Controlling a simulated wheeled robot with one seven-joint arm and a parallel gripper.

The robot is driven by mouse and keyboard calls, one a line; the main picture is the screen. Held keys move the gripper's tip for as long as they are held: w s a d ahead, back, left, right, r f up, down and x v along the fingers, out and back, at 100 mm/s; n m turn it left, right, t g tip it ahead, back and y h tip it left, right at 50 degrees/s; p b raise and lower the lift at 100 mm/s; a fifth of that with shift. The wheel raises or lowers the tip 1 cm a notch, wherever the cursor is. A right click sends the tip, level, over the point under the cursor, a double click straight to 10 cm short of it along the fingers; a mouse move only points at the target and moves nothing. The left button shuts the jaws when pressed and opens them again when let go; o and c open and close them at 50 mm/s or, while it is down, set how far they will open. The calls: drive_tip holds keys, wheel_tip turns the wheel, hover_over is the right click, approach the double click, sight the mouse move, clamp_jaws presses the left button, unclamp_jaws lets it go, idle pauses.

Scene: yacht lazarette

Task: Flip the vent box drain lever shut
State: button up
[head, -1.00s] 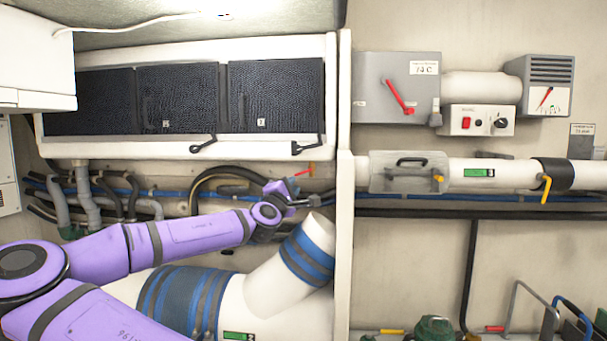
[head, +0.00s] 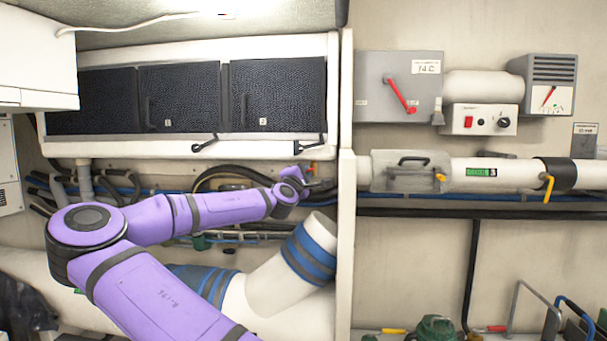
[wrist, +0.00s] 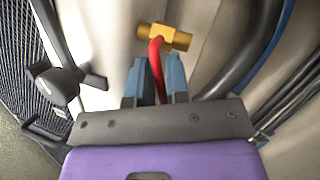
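The drain lever is a red handle on a brass valve (wrist: 165,37), seen in the wrist view. The red lever (wrist: 155,57) runs from the brass body down between my two blue fingertips. My gripper (wrist: 156,80) has its fingers close together, one on each side of the lever, and appears shut on it. In the head view my gripper (head: 310,184) is under the right end of the vent box (head: 180,149), and only a little red of the lever (head: 311,168) shows. The rest is hidden behind the gripper.
Two black latches hang from the box's lower edge, one left (head: 205,143) and one right (head: 308,146). Dark hoses (head: 225,172) run behind my arm. A white pipe with blue bands (head: 308,253) lies below, and a white post (head: 346,220) stands close right.

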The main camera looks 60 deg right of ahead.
clamp_jaws()
drive_tip(key=shift+w+r+m+g, duration=0.15)
drive_tip(key=shift+m+g, duration=0.15)
drive_tip(key=shift+m, duration=0.3)
drive_tip(key=shift+s+r+m+g, duration=0.15)
drive_tip(key=shift+m+g, duration=0.15)
drive_tip(key=shift+m, duration=0.3)
drive_tip(key=m, duration=0.1)
drive_tip(key=m+y, duration=0.1)
drive_tip(key=m, duration=0.1)
drive_tip(key=shift+r+g, duration=0.25)
drive_tip(key=shift+g, duration=0.15)
drive_tip(key=shift+o, duration=0.9)
unclamp_jaws()
drive_tip(key=shift+w, duration=0.1)
